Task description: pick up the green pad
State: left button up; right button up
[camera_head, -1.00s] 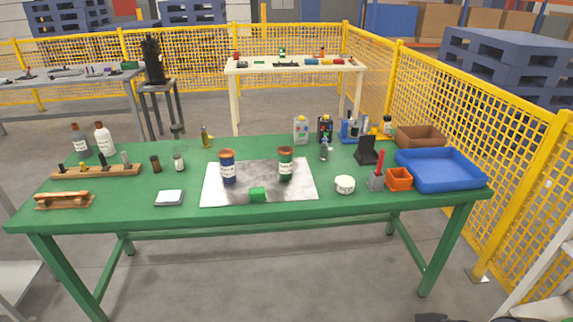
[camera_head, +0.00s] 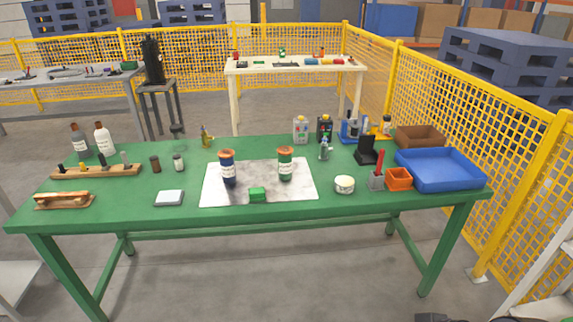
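The green pad (camera_head: 257,194) is a small bright green block. It lies near the front edge of a grey metal sheet (camera_head: 301,193) on the green table (camera_head: 225,214). A blue can (camera_head: 228,171) and a green can (camera_head: 285,166), both with brown tops, stand upright on the sheet behind the pad, apart from it. Neither of my grippers can be made out in the head view. A dark shape (camera_head: 490,318) cuts into the bottom edge at the right, too little of it to identify.
A white round tin (camera_head: 344,184), an orange bin (camera_head: 399,179) and a blue tray (camera_head: 440,171) stand to the right. A light grey flat box (camera_head: 169,198) and a wooden rack (camera_head: 97,171) lie to the left. The table front before the pad is clear.

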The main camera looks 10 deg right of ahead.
aim_at(256, 195)
jog(key=i+z, duration=0.1)
jog(key=z, duration=0.3)
jog(key=j+z, duration=0.15)
jog(key=z, duration=0.25)
jog(key=i+j+z, duration=0.1)
jog(key=z, duration=0.3)
jog(key=j+z, duration=0.15)
jog(key=z, duration=0.25)
jog(key=j+z, duration=0.3)
jog(key=j, duration=0.55)
jog(key=j+z, duration=0.35)
jog(key=j, duration=1.15)
